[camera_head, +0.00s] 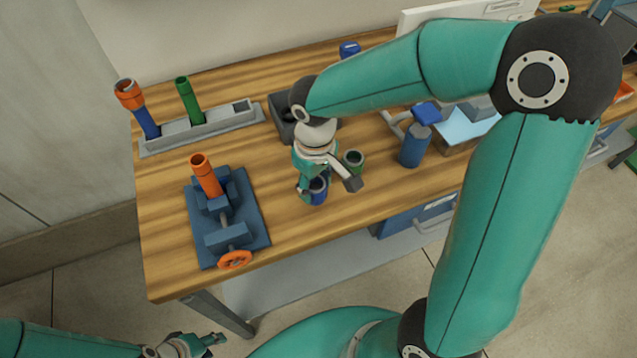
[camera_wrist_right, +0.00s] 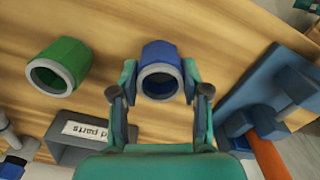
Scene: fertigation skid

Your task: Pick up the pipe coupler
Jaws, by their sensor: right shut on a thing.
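A blue pipe coupler (camera_head: 318,188) with a grey ring at its open end stands on the wooden table near the front edge. My right gripper (camera_head: 311,187) is shut on it. In the right wrist view the blue coupler (camera_wrist_right: 157,52) sits between the two fingers of the right gripper (camera_wrist_right: 160,84). A similar green coupler (camera_head: 353,157) stands just to the right and also shows in the wrist view (camera_wrist_right: 68,52). My left gripper (camera_head: 214,340) hangs low at the bottom left, off the table; its opening is unclear.
A blue vise (camera_head: 225,235) holding an orange-topped pipe is left of the right gripper. A grey rack (camera_head: 205,125) with pipes stands behind. A dark bin (camera_head: 284,125) labelled "parts" in the wrist view and a blue cylinder (camera_head: 415,147) are near.

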